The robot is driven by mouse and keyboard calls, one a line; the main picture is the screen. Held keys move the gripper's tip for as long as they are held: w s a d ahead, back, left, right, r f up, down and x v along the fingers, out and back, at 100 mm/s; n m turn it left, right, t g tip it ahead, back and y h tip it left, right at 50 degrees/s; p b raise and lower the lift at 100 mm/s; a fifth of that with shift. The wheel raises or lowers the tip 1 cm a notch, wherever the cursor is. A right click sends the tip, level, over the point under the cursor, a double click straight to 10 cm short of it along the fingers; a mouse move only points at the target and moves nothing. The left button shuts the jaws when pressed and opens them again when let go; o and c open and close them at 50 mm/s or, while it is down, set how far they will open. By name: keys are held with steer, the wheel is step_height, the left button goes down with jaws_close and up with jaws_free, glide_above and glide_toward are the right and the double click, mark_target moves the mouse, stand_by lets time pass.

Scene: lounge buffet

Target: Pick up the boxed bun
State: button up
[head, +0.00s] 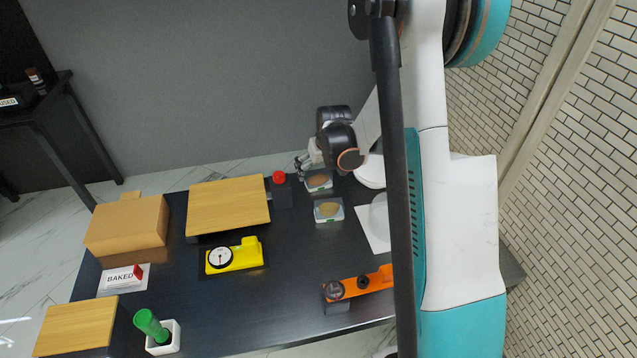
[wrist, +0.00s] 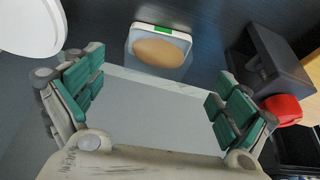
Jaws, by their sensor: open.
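A boxed bun (head: 318,181), a brown bun in a clear-topped box with a green label, sits near the counter's back edge in the head view. A second boxed bun (head: 328,210) sits closer to me. My gripper (head: 304,164) is just behind and above the farther box. In the wrist view, my gripper (wrist: 158,97) is open, its green-padded fingers wide apart. One boxed bun (wrist: 158,48) lies beyond the fingertips, roughly centred between them and not gripped. A flat pale grey area fills the space between the fingers; I cannot tell what it is.
A black box with a red button (head: 279,178) stands left of the buns. White plates (head: 370,172) are on the right, partly behind my arm. A wooden board (head: 228,205), yellow scale (head: 246,256) and orange tool (head: 362,284) also lie on the dark counter (head: 285,285).

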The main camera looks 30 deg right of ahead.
mark_target(319, 175)
steer(key=b+x, duration=0.2)
steer(key=x, duration=0.4)
steer(key=shift+w+d+f, duration=0.1)
steer(key=shift+d+f, duration=0.1)
steer(key=c, duration=1.1)
